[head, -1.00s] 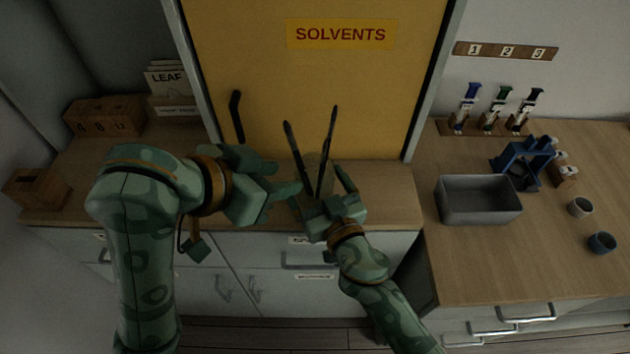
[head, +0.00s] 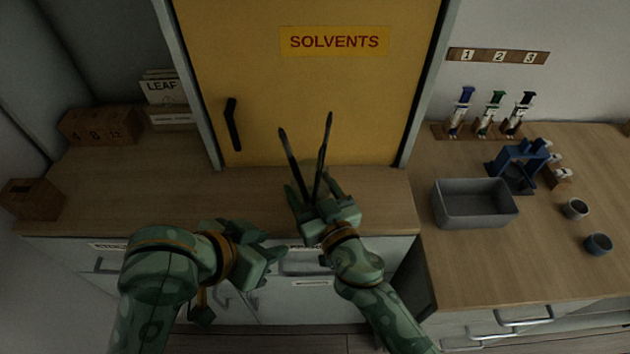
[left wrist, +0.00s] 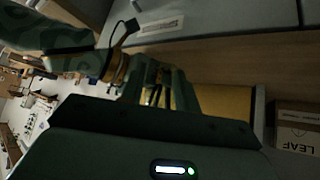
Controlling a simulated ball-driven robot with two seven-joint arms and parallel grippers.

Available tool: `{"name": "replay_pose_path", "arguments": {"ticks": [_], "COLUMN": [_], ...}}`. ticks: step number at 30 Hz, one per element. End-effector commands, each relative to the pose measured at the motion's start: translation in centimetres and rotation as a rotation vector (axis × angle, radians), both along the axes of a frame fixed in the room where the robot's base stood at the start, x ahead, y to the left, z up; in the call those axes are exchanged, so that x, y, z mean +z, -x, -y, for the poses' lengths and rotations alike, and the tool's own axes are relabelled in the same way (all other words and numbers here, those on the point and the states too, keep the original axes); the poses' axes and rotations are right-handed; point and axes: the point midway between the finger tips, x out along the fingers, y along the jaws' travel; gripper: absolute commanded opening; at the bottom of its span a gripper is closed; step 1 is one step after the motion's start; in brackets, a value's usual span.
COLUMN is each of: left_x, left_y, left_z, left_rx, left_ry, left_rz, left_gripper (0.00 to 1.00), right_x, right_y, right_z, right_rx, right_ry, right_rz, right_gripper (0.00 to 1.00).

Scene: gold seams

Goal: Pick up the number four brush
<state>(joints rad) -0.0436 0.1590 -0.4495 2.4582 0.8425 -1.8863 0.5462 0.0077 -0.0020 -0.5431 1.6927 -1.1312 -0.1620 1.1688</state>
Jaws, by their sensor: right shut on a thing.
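Two long dark sticks that look like brushes, a left one (head: 291,158) and a right one (head: 323,146), rise in a V from my right gripper (head: 313,192). Their lower ends converge between its fingers; I cannot tell whether it grips one, both or a holder around them. No number on them is readable. My left gripper (head: 272,246) is lower and to the left, apart from the sticks, in front of the drawers.
A wooden box marked 4, 8, 12 (head: 98,127) and a smaller wooden box (head: 32,200) stand at left. The yellow SOLVENTS door (head: 300,85) is behind. A grey tray (head: 475,222), blue stand (head: 518,165) and small cups are right. The left counter (head: 150,190) is mostly clear.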

Motion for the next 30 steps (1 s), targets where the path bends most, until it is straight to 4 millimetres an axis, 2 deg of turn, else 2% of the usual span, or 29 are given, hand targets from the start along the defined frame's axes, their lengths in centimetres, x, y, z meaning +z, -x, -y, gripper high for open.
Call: {"name": "replay_pose_path", "arguments": {"ticks": [1,3,7,12,16,21,30], "left_x": [-1.2,-1.8,-1.1,2.7,5.7,7.6,7.8], "left_y": [0.4,0.3,-0.4,-1.4,-1.8,-2.3,-6.7], "left_z": [-0.1,0.0,0.5,1.7,2.4,3.1,6.1], "left_rx": [0.034,0.076,0.108,0.085,0.061,0.045,0.042], "left_ry": [0.012,0.042,0.110,0.211,0.278,0.332,0.335], "left_rz": [0.016,0.085,0.271,0.553,0.712,0.797,0.804], "left_gripper": [0.32,0.32,0.32,0.32,0.32,0.32,0.32], "right_x": [0.0,0.0,0.0,0.0,0.0,0.0,0.0], "right_y": [0.0,0.0,0.0,0.0,0.0,0.0,0.0], "right_z": [0.0,0.0,0.0,0.0,0.0,0.0,0.0], "right_rx": [0.001,0.001,0.001,0.001,0.001,0.001,0.001], "right_ry": [0.000,0.000,0.000,0.000,0.000,0.000,0.000], "right_rz": [0.000,0.000,0.000,0.000,0.000,0.000,0.000], "right_gripper": [0.36,0.36,0.36,0.36,0.36,0.36,0.36]}}
